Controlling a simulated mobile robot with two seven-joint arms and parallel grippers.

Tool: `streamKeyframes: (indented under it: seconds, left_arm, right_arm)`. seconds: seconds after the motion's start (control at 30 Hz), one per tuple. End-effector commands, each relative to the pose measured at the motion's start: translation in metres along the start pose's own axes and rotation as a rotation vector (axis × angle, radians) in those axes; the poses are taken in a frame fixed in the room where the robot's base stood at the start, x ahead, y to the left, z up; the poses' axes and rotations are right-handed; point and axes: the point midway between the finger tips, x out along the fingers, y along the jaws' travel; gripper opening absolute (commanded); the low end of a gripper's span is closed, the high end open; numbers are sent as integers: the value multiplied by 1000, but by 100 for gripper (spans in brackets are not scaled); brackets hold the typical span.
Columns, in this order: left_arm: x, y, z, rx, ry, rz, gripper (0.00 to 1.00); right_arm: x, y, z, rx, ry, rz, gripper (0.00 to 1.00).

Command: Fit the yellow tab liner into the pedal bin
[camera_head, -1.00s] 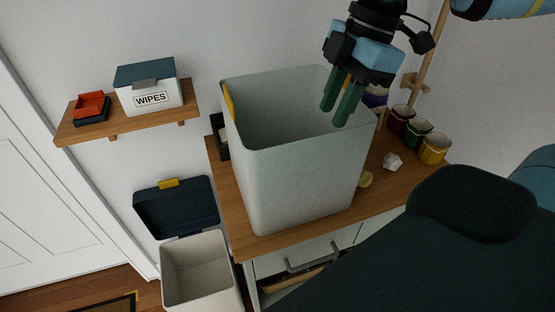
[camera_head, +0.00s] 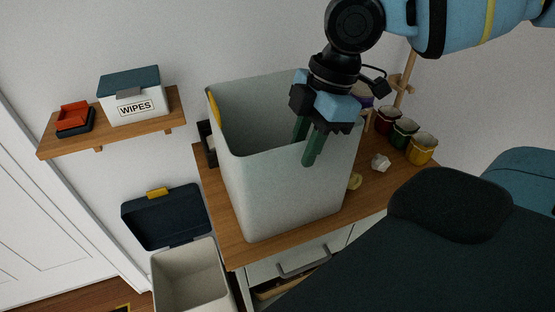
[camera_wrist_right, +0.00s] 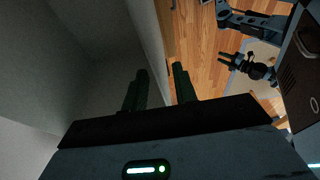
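The liner (camera_head: 285,200) is a large grey-white open box with a yellow tab (camera_head: 214,108) on its left rim. It stands upright on the wooden top of a cabinet. The pedal bin (camera_head: 188,278) stands lower left of it, its dark lid (camera_head: 165,222) raised and its inside empty as far as I see. My right gripper (camera_head: 304,153) points down at the liner's near right rim. In the right wrist view its open fingers (camera_wrist_right: 160,76) lie on either side of the liner's wall. My left gripper (camera_wrist_right: 225,60) shows small there, fingers apart, away from the liner.
A wall shelf (camera_head: 170,110) holds a wipes box (camera_head: 135,95) and a red-and-black item (camera_head: 75,117). Several coloured pots (camera_head: 403,133) and a small white object (camera_head: 380,163) stand right of the liner on the cabinet top (camera_head: 230,240).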

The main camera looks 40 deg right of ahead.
Motion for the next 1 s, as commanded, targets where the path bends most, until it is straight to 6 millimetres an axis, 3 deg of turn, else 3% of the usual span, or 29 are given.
streamKeyframes:
  seconds: [0.1,0.37,0.6,1.0]
  left_arm:
    - [0,0,2,-1,-4,0,36]
    - [0,0,2,-3,-4,0,36]
    - [0,1,3,-3,-5,0,36]
    - [0,0,3,-3,-5,0,36]
  right_arm:
    - [12,0,1,1,-2,-3,28]
    - [13,0,0,0,0,0,28]
    - [13,0,0,1,0,0,0]
    - [13,0,0,0,1,0,0]
